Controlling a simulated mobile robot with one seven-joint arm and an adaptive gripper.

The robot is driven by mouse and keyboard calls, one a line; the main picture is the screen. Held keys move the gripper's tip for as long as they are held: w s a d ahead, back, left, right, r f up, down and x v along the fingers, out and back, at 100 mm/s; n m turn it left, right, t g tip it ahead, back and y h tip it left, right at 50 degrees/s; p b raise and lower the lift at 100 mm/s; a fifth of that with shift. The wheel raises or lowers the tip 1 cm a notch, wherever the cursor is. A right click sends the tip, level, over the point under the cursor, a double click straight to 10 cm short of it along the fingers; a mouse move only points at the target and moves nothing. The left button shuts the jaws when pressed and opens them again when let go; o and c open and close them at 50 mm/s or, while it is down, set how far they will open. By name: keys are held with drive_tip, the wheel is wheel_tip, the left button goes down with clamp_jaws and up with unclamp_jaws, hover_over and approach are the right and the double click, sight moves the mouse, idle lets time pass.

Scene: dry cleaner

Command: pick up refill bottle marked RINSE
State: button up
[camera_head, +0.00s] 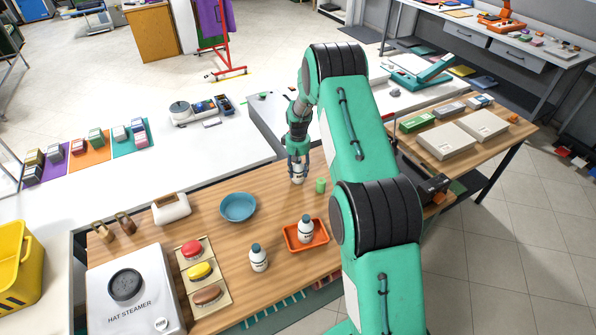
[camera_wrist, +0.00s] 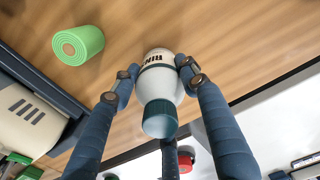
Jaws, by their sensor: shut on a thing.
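A white refill bottle with a dark teal cap (camera_wrist: 160,118) sits between the fingers of my gripper (camera_wrist: 158,75) in the wrist view. Dark letters on its body are partly turned away; they look like part of RINSE. Two similar bottles stand nearer: one in an orange tray (camera_head: 305,229), one on bare wood (camera_head: 259,258). Their markings are unreadable.
A white counter (camera_head: 190,155) is behind.

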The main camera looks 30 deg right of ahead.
sight(298, 164)
drive_tip(key=shift+r, duration=0.55)
drive_tip(key=shift+s+r, duration=0.15)
drive_tip(key=shift+r, duration=0.5)
drive_tip(key=shift+s+r, duration=0.15)
drive_tip(key=shift+r, duration=0.45)
drive_tip(key=s+a, duration=0.2)
drive_tip(key=s, duration=0.5)
drive_tip(key=s+a+r+p, duration=0.1)
drive_tip(key=s+a, duration=0.1)
drive_tip(key=s, duration=0.5)
drive_tip(key=shift+s+a+r, duration=0.15)
drive_tip(key=shift+s+a, duration=0.15)
drive_tip(key=shift+a, duration=0.05)
